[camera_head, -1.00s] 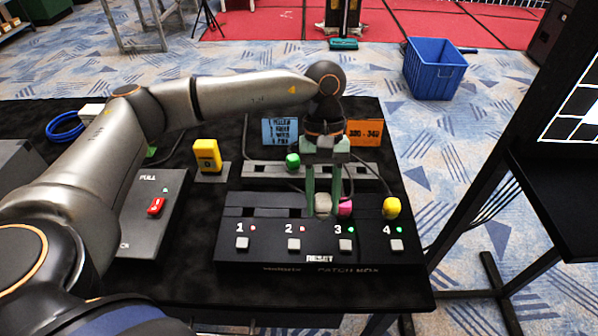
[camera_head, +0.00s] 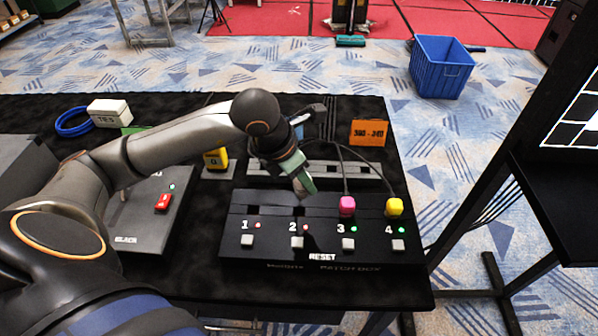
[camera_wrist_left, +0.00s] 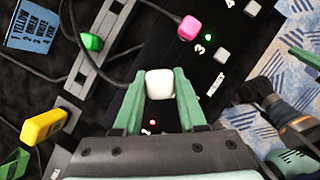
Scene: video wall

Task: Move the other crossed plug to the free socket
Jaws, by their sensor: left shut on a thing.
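My left gripper (camera_head: 304,187) is shut on a white plug (camera_wrist_left: 160,84), seen between its green fingers in the left wrist view. It is tilted over the socket 2 area of the black patch box (camera_head: 272,254); I cannot tell whether the plug is seated. A pink plug (camera_head: 347,205) is in socket 3 and a yellow plug (camera_head: 394,206) in socket 4. Socket 1 (camera_head: 248,210) shows no plug. A green plug (camera_wrist_left: 91,42) is on the rear rail, hidden by my arm in the head view. What looks like my right gripper (camera_wrist_left: 290,110) shows partly at the right of the wrist view.
A blue sign (camera_wrist_left: 30,32) and an orange sign (camera_head: 369,132) stand behind the rail. A yellow block (camera_head: 216,158) and a panel with a red switch (camera_head: 162,201) are left of the box. Cables arch from the rail to the plugs.

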